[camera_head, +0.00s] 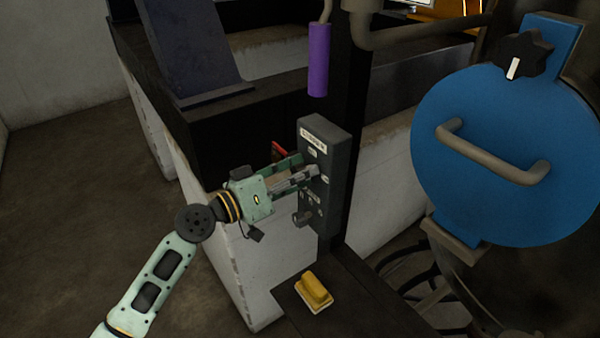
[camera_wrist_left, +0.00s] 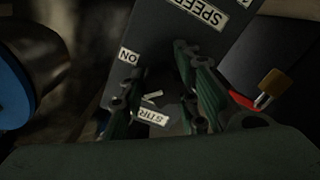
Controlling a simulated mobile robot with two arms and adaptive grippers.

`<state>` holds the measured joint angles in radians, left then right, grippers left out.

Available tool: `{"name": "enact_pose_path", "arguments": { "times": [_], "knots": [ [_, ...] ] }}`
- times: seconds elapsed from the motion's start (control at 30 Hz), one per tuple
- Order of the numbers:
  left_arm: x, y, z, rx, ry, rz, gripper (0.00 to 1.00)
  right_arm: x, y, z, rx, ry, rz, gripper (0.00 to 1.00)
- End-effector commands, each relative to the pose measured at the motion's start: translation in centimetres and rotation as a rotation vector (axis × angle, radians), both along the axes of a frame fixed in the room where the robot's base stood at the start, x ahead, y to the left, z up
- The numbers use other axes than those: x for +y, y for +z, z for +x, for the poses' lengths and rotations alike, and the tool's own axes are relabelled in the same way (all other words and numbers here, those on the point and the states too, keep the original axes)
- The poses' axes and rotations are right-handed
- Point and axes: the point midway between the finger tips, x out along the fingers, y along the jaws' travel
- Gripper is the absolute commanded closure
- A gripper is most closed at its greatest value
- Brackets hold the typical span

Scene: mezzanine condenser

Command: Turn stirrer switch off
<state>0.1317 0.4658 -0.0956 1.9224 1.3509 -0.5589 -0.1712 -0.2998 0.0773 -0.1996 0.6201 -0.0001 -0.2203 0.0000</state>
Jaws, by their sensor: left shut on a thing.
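A dark grey control box (camera_head: 338,165) is mounted on a black post in the middle of the head view. My left gripper (camera_head: 308,170) reaches it from the left, its fingers at the front face. My right gripper is not in view.
A large blue round cover (camera_head: 480,110) with a bar handle (camera_head: 500,160) and a black knob stands at the right. A purple cylinder (camera_head: 319,60) hangs above the box. A yellow block (camera_head: 315,288) sits below it. A brass padlock (camera_wrist_left: 272,82) is close to the fingers.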

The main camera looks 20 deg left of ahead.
Motion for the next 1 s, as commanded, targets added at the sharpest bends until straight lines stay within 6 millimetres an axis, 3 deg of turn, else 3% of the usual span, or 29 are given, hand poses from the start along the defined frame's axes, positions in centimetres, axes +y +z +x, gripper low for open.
{"name": "enact_pose_path", "arguments": {
  "times": [0.6, 1.0],
  "knots": [
    [-0.2, 0.1, -0.1, 0.347, -0.008, -0.429, 0.97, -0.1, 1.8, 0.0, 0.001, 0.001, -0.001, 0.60],
    [-0.1, 0.3, 0.0, 0.449, -0.008, -0.568, 0.97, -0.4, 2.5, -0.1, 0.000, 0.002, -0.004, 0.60]
  ]
}}
